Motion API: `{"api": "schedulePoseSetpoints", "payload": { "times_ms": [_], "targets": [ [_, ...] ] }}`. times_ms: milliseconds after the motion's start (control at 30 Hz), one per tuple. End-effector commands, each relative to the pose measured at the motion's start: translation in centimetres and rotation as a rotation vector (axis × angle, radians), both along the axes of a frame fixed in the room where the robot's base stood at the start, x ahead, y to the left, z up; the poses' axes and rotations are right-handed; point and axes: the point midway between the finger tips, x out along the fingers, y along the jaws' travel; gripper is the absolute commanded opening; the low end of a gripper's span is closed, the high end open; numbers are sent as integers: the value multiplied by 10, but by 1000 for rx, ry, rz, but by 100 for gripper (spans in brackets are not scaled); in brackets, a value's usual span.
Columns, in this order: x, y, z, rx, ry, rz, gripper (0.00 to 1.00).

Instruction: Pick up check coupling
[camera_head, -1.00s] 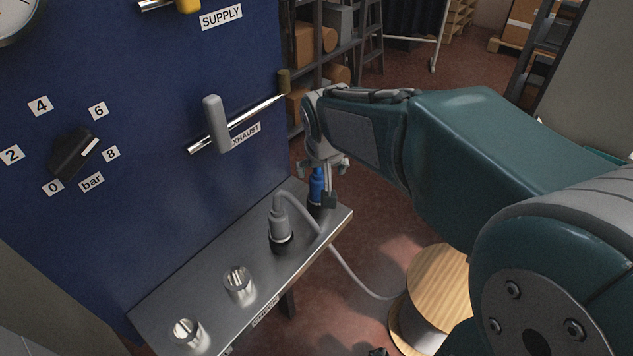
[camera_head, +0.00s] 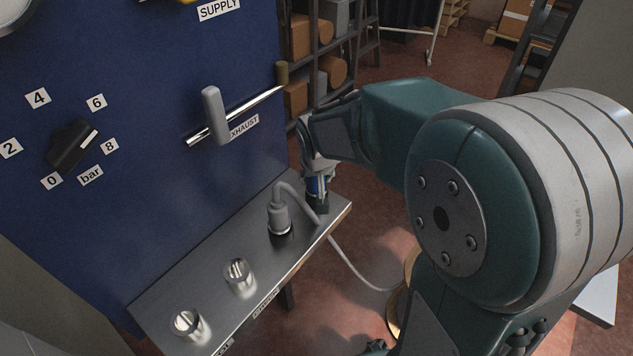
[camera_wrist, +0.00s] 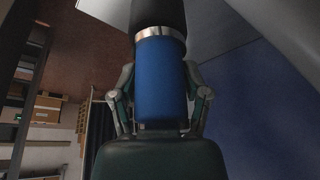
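The check coupling appears to be the blue cylinder (camera_head: 317,186) at the far right end of the metal shelf. In the wrist view it is a large blue body (camera_wrist: 160,82) with a silver ring and a black part at its end. My gripper (camera_head: 319,196) is around it, with a finger on either side. In the wrist view my gripper (camera_wrist: 160,72) has its fingertips close against both sides of the blue body and looks shut on it. The contact faces are partly hidden. Whether the coupling's end is clear of the shelf cannot be told.
The metal shelf (camera_head: 205,266) also bears a grey hose plug (camera_head: 280,217) close to my gripper and two open metal sockets (camera_head: 239,277) (camera_head: 188,323). A blue panel (camera_head: 130,215) with an exhaust lever (camera_head: 214,116) and a pressure knob (camera_head: 73,146) rises behind.

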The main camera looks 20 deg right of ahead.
Motion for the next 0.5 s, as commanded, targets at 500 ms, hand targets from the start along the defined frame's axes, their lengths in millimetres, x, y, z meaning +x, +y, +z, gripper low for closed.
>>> {"api": "schedulePoseSetpoints", "payload": {
  "times_ms": [500],
  "targets": [
    [-1,0,2,0,6,0,0]
  ]
}}
